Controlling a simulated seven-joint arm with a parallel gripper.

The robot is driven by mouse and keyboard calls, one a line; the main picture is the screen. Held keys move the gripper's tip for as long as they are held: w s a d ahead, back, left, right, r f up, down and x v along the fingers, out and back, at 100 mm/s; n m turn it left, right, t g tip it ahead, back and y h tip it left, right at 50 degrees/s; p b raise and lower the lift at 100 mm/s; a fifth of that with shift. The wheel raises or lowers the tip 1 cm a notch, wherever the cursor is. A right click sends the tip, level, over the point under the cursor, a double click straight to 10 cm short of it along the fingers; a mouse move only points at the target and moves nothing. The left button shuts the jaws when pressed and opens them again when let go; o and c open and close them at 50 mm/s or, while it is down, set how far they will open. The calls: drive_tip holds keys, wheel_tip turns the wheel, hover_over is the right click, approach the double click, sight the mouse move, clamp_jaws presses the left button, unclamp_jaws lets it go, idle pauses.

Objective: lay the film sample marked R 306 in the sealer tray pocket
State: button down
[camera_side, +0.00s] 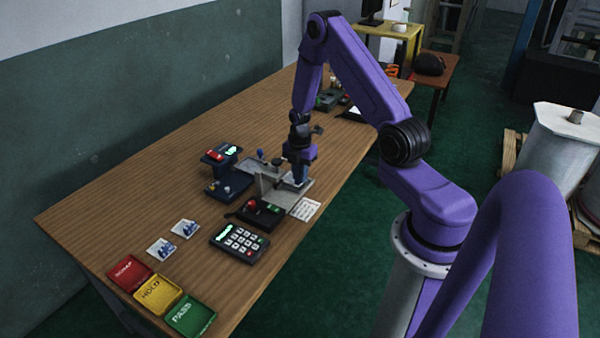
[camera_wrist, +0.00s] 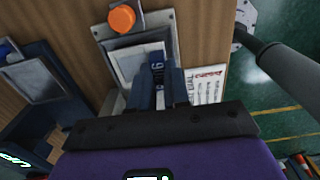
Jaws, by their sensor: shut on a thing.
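My gripper (camera_side: 299,181) points down at the grey metal tray fixture (camera_side: 268,190) near the table's right edge. In the wrist view my gripper (camera_wrist: 157,85) is shut on a pale film sample (camera_wrist: 127,65), which lies over or in the grey-framed tray pocket (camera_wrist: 101,33). I cannot tell whether the sample rests flat on the pocket floor. Two other samples with blue prints, the nearer one (camera_side: 160,249) and the farther one (camera_side: 185,228), lie on the table to the left.
An orange knob (camera_wrist: 122,18) stands at the tray's far edge. A printed card (camera_side: 306,208) lies beside the fixture. A keypad (camera_side: 239,241), a red-knobbed box (camera_side: 258,213) and a dark blue device (camera_side: 222,180) stand nearby. SCRAP (camera_side: 130,273), HOLD (camera_side: 158,294) and PASS (camera_side: 190,316) trays line the front.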

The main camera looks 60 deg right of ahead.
drive_tip(key=shift+f, duration=0.2)
idle(0.5)
drive_tip(key=shift+c, duration=2.4)
unclamp_jaws()
drive_tip(key=shift+r, duration=3.5)
